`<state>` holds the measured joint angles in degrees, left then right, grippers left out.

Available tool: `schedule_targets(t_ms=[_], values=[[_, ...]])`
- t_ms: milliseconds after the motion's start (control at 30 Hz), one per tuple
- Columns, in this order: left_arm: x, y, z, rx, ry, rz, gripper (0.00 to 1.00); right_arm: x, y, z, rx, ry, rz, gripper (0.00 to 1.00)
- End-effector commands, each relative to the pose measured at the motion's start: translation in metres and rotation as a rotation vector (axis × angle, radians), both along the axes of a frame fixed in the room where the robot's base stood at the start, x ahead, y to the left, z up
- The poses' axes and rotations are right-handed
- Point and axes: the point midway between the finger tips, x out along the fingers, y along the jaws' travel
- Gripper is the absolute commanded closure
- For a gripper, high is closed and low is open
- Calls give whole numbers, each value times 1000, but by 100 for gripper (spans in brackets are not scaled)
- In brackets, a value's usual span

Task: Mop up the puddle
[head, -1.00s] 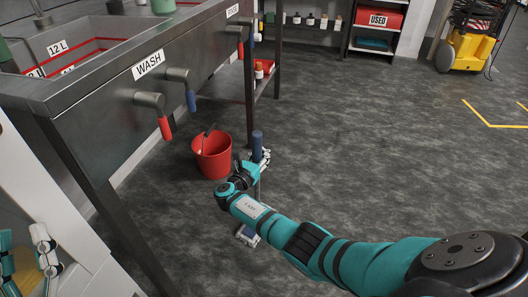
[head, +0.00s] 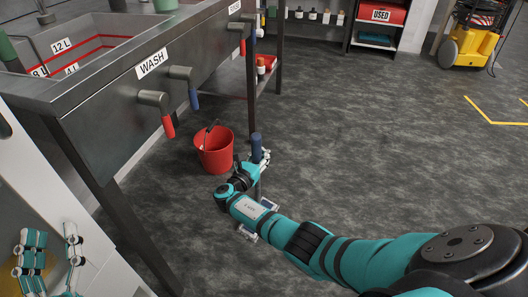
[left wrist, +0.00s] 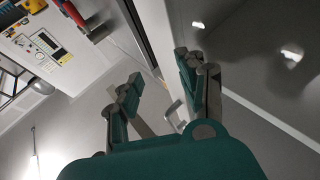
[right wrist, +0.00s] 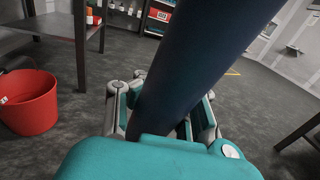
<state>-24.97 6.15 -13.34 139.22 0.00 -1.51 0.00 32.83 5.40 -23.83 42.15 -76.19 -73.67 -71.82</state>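My right gripper (head: 259,160) is shut on the dark blue grip of a mop handle (head: 256,142). The handle (right wrist: 190,65) also stands between the fingers in the right wrist view. The mop head (head: 247,232) is on the floor below, mostly hidden by my right arm; only small pale and blue parts show on either side of it. I cannot make out the puddle. My left gripper (head: 46,266) is at the lower left of the head view, its fingers apart and empty. The left wrist view also shows them spread (left wrist: 160,95).
A red bucket (head: 216,155) stands on the floor left of the mop, near the sink bench (head: 100,125) and its legs. Bench taps (head: 155,100) jut out at the front. A yellow machine (head: 463,48) stands at the back right.

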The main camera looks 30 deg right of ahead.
Motion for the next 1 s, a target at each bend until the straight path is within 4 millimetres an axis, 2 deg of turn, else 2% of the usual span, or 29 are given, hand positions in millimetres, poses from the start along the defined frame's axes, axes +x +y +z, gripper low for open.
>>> schedule_targets(t_ms=[300,667,1000], values=[[6,1,-18,30,110,7,60,-5,6,0,0,1,1,100],[8,2,-28,46,169,10,60,-7,9,0,0,1,2,100],[10,5,-51,78,291,17,60,-12,14,1,0,1,1,100]])
